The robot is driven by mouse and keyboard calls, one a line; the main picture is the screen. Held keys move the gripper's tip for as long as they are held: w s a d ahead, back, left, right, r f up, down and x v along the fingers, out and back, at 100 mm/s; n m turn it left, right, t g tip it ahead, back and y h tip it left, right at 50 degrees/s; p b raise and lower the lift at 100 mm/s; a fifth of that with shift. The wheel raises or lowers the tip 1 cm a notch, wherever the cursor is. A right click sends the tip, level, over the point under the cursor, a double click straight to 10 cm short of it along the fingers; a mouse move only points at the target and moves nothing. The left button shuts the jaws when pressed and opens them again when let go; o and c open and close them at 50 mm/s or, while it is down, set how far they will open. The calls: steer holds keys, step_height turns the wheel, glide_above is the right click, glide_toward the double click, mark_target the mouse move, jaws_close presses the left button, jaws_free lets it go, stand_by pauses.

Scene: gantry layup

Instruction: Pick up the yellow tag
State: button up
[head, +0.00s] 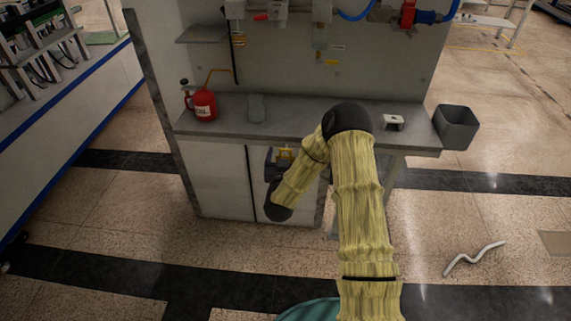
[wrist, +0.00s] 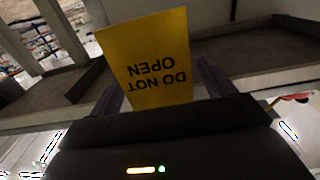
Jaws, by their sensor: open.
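The yellow tag (wrist: 150,45) is a flat plate with the dark words "DO NOT OPEN", upside down in the wrist view. My gripper (wrist: 160,72) is open, with one dark finger on each side of the tag's lower part. The tag's lower edge is hidden behind the gripper body. I cannot tell whether either finger touches it. In the head view, a small yellow patch, likely the tag (head: 284,154), shows at my gripper (head: 282,160), just below the front edge of the bench. My forearm partly covers that area.
The grey bench (head: 230,128) holds a red can (head: 203,104), a grey block (head: 257,107) and a small white part (head: 393,122). A dark bin (head: 456,126) is at its right end. A bent white pipe (head: 473,258) lies on the floor. Open floor is at lower left.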

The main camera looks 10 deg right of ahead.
steer(key=shift+c, duration=0.4)
steer(key=c, duration=1)
steer(key=shift+r, duration=0.15)
steer(key=shift+r+v, duration=0.25)
steer(key=shift+v, duration=2.75)
steer(key=shift+r+v, duration=0.25)
steer(key=shift+v, duration=2.75)
steer(key=shift+r+v, duration=0.2)
steer(key=shift+v, duration=2.8)
